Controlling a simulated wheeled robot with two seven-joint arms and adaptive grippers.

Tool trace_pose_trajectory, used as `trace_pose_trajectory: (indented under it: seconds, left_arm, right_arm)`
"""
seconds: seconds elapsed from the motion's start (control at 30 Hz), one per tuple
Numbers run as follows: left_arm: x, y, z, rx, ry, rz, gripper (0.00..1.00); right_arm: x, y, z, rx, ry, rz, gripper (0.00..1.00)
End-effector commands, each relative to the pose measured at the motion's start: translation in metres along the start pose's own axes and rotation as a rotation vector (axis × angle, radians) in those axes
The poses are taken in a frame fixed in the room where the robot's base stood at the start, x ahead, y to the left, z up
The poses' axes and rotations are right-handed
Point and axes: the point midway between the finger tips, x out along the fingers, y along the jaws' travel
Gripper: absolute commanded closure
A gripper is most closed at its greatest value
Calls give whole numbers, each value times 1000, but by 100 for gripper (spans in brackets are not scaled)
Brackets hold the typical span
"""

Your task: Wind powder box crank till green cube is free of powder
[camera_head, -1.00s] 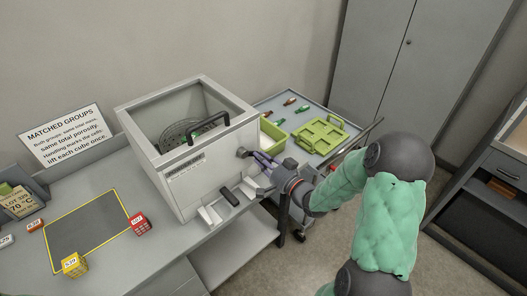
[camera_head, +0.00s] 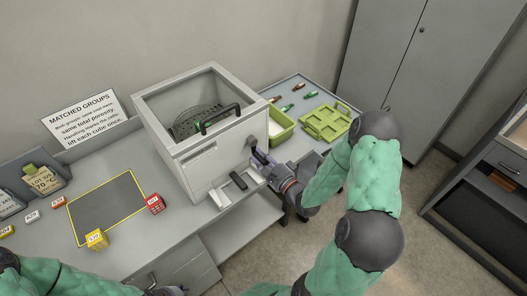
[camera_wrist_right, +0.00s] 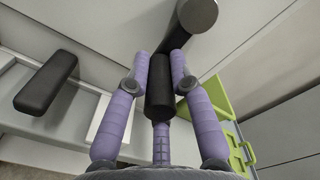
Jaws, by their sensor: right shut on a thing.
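The powder box (camera_head: 185,152) is a grey case with an open-looking top, standing on the bench. Inside is a dark round grille (camera_head: 197,121); a small green patch shows there, but I cannot tell whether it is the green cube or how much powder covers it. My right gripper (camera_head: 259,163) is at the box's right front, shut on the crank's black grip (camera_wrist_right: 160,88). In the right wrist view its purple fingers flank that grip, below the crank's round hub (camera_wrist_right: 197,14). My left gripper (camera_head: 166,291) barely shows at the bottom edge; its jaws are unclear.
A red cube (camera_head: 156,204) and a yellow cube (camera_head: 97,239) stand by the yellow-edged dark mat (camera_head: 108,207). A black handle (camera_head: 239,181) sits low on the box front. Right of the box, a cart (camera_head: 301,84) holds green bins (camera_head: 326,123) and small bottles.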

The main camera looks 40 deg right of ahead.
Motion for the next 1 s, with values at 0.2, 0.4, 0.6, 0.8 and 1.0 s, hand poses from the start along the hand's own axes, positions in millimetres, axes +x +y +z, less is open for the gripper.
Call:
trace_pose_trajectory:
  seconds: [0.2,0.4,0.6,0.8,1.0]
  left_arm:
    - [-18,6,1,0,0,0,54]
    - [-32,11,1,0,0,0,54]
    - [-46,16,2,0,0,0,54]
    - [-61,22,2,0,0,0,54]
    - [-76,27,3,0,0,0,54]
  right_arm:
    - [0,1,13,207,-2,1,100]
    - [1,1,23,396,-2,0,100]
    - [0,0,33,586,-1,-1,100]
    - [1,-3,43,775,-3,-1,100]
    - [1,-8,52,965,-2,-1,100]
